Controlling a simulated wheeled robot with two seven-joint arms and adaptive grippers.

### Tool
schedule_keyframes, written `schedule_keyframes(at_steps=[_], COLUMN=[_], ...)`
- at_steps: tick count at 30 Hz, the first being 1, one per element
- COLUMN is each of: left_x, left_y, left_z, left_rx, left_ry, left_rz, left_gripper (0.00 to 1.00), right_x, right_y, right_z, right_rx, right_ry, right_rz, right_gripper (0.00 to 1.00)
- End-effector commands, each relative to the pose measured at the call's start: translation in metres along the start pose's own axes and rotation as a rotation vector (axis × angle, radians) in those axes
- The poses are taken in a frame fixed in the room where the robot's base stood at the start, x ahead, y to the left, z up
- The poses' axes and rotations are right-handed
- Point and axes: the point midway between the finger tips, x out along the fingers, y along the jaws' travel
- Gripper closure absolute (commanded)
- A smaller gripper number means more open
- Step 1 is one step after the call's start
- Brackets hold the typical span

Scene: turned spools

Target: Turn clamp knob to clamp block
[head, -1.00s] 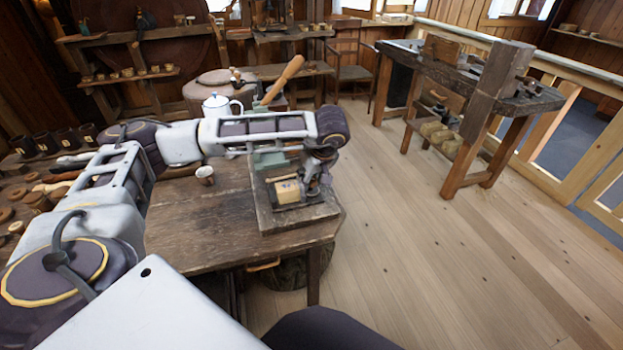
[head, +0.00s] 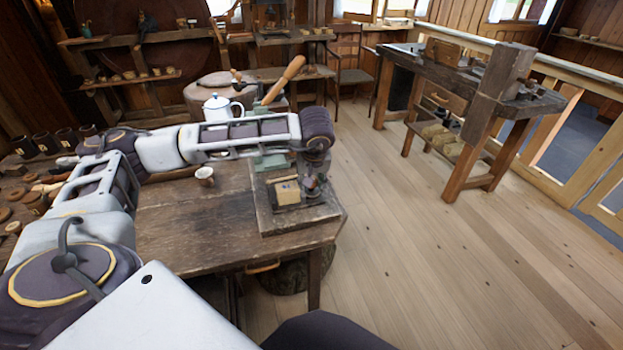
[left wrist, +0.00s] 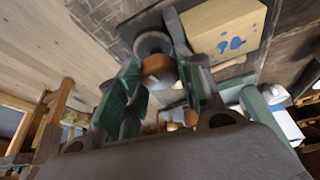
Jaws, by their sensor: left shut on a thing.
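The pale wooden block (head: 287,192) lies on the dark clamp board (head: 270,222) at the front right of the bench. In the left wrist view the block (left wrist: 228,28) shows blue marks on its face. My left gripper (head: 314,178) reaches down over the board just right of the block. In the left wrist view its green-padded fingers (left wrist: 162,82) are shut on the brown clamp knob (left wrist: 157,66), with a round grey disc (left wrist: 151,44) beyond it. The knob is mostly hidden by the gripper in the head view. My right gripper is not in view.
A small cup (head: 205,176) and a white enamel pot (head: 221,108) stand on or behind the bench (head: 190,232). A wooden handle (head: 284,80) leans up behind my arm. A second workbench (head: 455,82) stands at the back right, with clear floor between.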

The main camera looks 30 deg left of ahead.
Motion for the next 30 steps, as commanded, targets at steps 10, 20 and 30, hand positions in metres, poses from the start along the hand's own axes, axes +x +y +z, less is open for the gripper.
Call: schedule_keyframes(at_steps=[10,20,30], left_x=[-0.0006,0.0003,-0.0093], left_y=[0.0003,-0.0006,0.0], left_z=[0.0,0.0003,-0.0001], left_rx=[-0.001,-0.002,-0.002], left_ry=[-0.001,-0.002,-0.001], left_rz=[0.001,-0.002,-0.001], left_gripper=[0.47,0.43,0.43], right_x=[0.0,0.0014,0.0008], right_y=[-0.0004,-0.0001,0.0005], right_z=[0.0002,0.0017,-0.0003], right_rx=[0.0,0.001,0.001], right_ry=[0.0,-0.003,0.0], right_rz=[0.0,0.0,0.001], right_gripper=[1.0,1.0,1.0])
